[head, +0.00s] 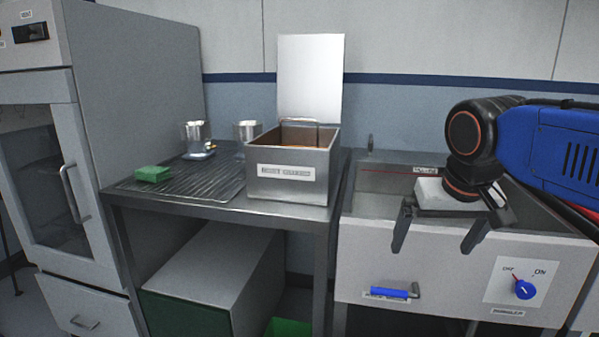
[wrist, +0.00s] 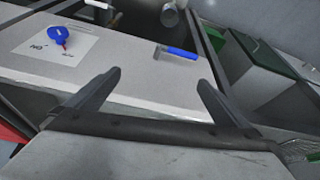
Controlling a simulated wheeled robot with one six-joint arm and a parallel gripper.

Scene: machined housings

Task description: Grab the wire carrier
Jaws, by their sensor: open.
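A wire handle (head: 300,123), which looks like part of the wire carrier, rises above the rim of an open metal box (head: 258,187) on the steel table in the head view. The rest of the carrier is hidden by the box walls. The box lid (head: 311,78) stands upright at its back. My gripper (head: 437,238) is open and empty, to the right of the box, in front of the white-fronted sink unit. In the wrist view my gripper's (wrist: 159,80) fingers are spread, with that unit's front panel beyond them. The carrier is not recognisable in the wrist view.
A green block (head: 152,174) lies on the ribbed drainboard (head: 205,182), with metal cups (head: 195,135) behind it. The sink unit has a blue-handled lever (head: 390,292) and a blue knob (head: 525,289). A tall cabinet (head: 140,90) stands at left.

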